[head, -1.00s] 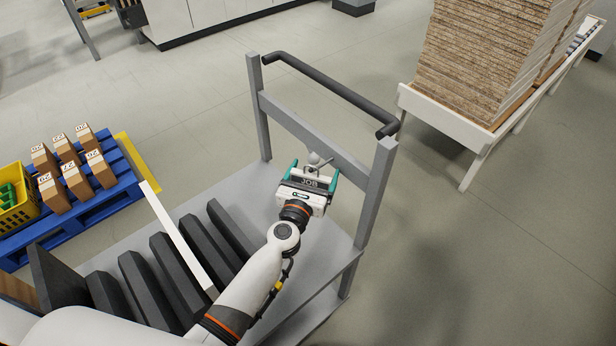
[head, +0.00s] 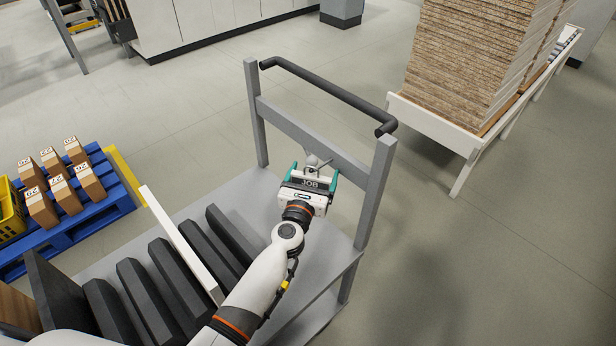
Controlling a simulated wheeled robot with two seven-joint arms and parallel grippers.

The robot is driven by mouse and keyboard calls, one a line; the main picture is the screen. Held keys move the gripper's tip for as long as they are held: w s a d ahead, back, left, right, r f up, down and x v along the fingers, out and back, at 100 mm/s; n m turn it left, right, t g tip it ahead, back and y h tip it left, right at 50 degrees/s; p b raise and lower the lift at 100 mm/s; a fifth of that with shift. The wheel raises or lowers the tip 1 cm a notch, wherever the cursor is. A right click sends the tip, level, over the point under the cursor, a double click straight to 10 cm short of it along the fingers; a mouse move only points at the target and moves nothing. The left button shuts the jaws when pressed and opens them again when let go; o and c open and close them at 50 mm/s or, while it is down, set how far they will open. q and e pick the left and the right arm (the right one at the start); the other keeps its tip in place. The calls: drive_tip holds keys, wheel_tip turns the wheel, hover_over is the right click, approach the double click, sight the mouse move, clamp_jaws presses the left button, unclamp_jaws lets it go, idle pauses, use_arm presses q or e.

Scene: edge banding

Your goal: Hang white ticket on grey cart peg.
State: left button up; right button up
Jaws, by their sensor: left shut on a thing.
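My left gripper (head: 314,175) is shut on the white ticket (head: 311,184), which shows a dark band with the word JOB. The teal fingers are on either side of it. The grey cart peg (head: 313,160) sticks out from the crossbar of the cart's end frame, just behind the ticket's top edge in the head view. Whether the ticket touches the peg or is around it, I cannot tell; the ticket's hole is not visible. My right gripper is not in view.
The grey cart (head: 262,190) carries several dark slabs (head: 150,280) and a white strip (head: 182,243). Its black handle (head: 325,92) rises behind the gripper. A blue pallet (head: 105,212) with boxes stands left; stacked boards (head: 465,70) stand right. Floor right of the cart is clear.

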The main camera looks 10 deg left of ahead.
use_arm(q)
drive_tip(key=shift+w+d+f, duration=0.15)
drive_tip(key=shift+w+d, duration=0.1)
drive_tip(key=shift+d, duration=0.25)
drive_tip(key=o, duration=0.6)
drive_tip(key=shift+o, duration=0.4)
drive_tip(key=shift+s+f, duration=0.15)
drive_tip(key=shift+f, duration=0.15)
drive_tip(key=s+a, duration=0.1)
drive_tip(key=s, duration=1)
drive_tip(key=shift+s+a+r, duration=0.15)
drive_tip(key=shift+s+r, duration=0.15)
drive_tip(key=shift+r, duration=0.05)
